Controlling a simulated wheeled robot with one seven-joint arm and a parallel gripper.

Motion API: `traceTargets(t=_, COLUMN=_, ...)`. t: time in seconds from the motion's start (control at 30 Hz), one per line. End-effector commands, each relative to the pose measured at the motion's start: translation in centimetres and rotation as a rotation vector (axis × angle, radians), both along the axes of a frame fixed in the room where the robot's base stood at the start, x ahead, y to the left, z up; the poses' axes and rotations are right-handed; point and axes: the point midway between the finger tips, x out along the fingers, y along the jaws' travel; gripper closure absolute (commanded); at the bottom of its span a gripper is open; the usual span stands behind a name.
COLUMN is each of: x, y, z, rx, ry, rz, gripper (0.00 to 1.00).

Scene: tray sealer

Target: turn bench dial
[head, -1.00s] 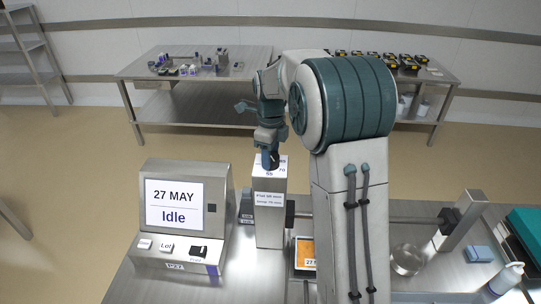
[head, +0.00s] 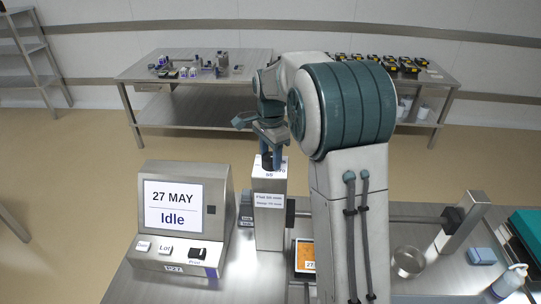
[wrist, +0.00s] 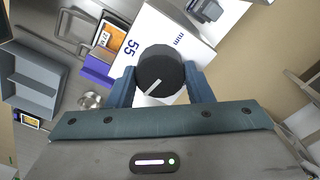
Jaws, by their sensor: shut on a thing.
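The bench dial (wrist: 160,70) is a round black knob with a white pointer line, on top of a steel post (head: 269,218) with a white scale plate. In the wrist view the plate (wrist: 150,32) shows "55" and "mm". My gripper (wrist: 161,84) has its two blue fingers on either side of the knob, shut on it. In the head view my gripper (head: 270,162) points down onto the post top, and the knob is mostly hidden by the fingers. The pointer line slants toward the lower left in the wrist view.
A control panel (head: 184,215) reading "27 MAY" and "Idle" stands left of the post. An orange-labelled tray (head: 305,255) sits right of the post. A steel bowl (head: 408,262), blue block (head: 481,256) and pump bottle (head: 509,281) are further right.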

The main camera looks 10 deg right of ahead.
Motion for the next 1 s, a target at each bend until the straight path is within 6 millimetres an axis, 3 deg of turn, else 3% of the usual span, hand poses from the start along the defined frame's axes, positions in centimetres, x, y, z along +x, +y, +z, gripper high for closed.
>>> traceTargets(t=1.0, x=0.1, y=0.04, z=0.18, rx=0.0, ry=-0.006, rz=0.965, gripper=0.77)
